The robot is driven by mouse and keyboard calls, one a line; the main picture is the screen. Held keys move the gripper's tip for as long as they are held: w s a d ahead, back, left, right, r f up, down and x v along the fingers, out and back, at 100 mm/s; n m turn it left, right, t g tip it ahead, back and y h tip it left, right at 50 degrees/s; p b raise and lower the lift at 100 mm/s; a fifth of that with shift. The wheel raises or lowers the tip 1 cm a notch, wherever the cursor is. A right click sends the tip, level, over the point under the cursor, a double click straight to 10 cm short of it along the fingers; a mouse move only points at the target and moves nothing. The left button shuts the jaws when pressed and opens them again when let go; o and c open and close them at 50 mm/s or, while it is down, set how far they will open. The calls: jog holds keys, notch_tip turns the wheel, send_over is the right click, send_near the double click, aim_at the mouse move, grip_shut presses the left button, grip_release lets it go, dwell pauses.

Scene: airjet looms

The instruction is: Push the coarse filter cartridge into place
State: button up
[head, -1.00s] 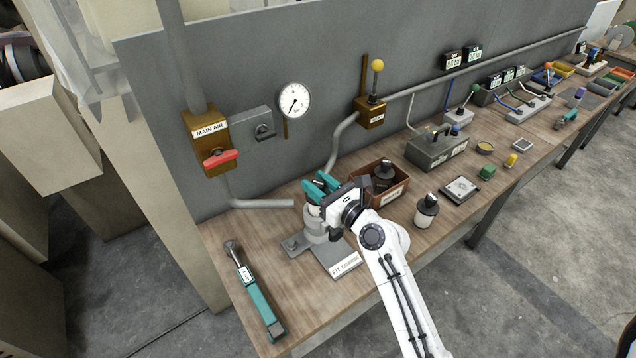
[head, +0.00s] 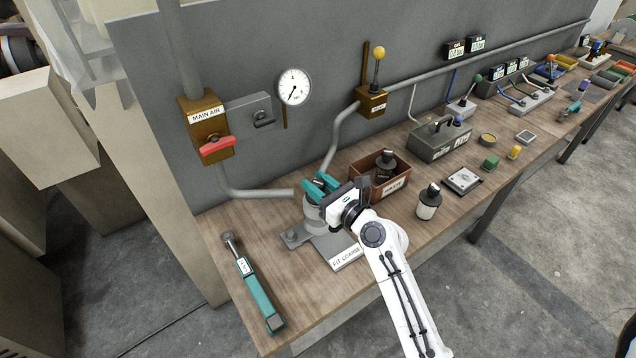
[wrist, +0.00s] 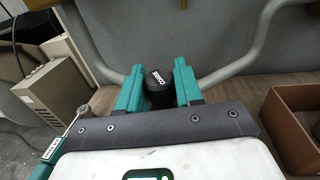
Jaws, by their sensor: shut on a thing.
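My gripper (head: 319,188) is over the grey filter stand (head: 330,250), whose front label reads "FIT COARSE". In the wrist view the two teal fingers (wrist: 158,88) are closed around a black cartridge cap with white lettering, the coarse filter cartridge (wrist: 158,78). In the head view my gripper and arm hide the cartridge. The pale round housing (head: 312,213) of the stand shows just below the fingers. How deep the cartridge sits in it cannot be seen.
A brown bin (head: 398,184) holding a dark-capped cartridge stands right of the stand. A white cartridge with a black cap (head: 428,203) stands nearer the front edge. A teal torque wrench (head: 255,285) lies at left. A grey pipe (head: 262,193) runs behind the stand.

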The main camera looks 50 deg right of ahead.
jog(key=shift+f+b, duration=0.3)
jog(key=shift+f, duration=0.25)
jog(key=shift+p, duration=0.4)
jog(key=shift+f, duration=0.2)
dwell(0.6)
jog(key=shift+a+r, duration=0.1)
jog(key=shift+r+p, duration=0.4)
jog(key=shift+p, duration=0.1)
jog(key=shift+r+p, duration=0.3)
jog(key=shift+r, duration=0.1)
